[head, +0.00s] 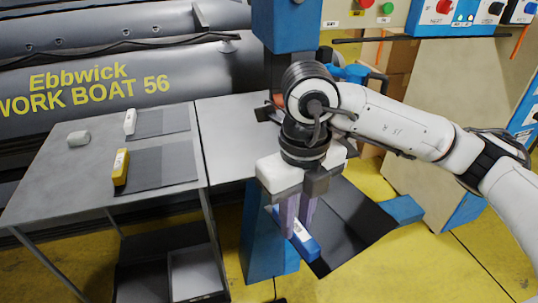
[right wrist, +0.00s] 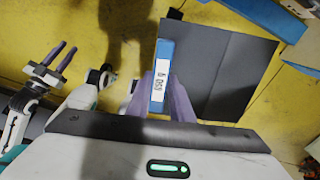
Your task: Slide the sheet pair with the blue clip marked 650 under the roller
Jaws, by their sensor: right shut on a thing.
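My right gripper (head: 296,222) is shut on the blue clip (head: 306,246) of a dark sheet pair (head: 352,222). It holds the pair in the air, in front of the blue machine column. In the right wrist view the blue clip (right wrist: 167,52) stands between the purple fingers, with a white label that seems to read 650. The dark sheets (right wrist: 228,75) spread to its right. My left gripper (right wrist: 63,55) shows at the left of that view, fingers apart and empty. The roller is not clearly seen; my right arm covers the middle of the machine (head: 285,25).
A grey table (head: 60,185) at left bears a sheet pair with a yellow clip (head: 121,167), one with a white clip (head: 130,121), and a grey block (head: 78,138). A grey plate (head: 228,135) adjoins it. Dark boat tubes (head: 120,80) lie behind. A control panel (head: 430,15) stands upper right.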

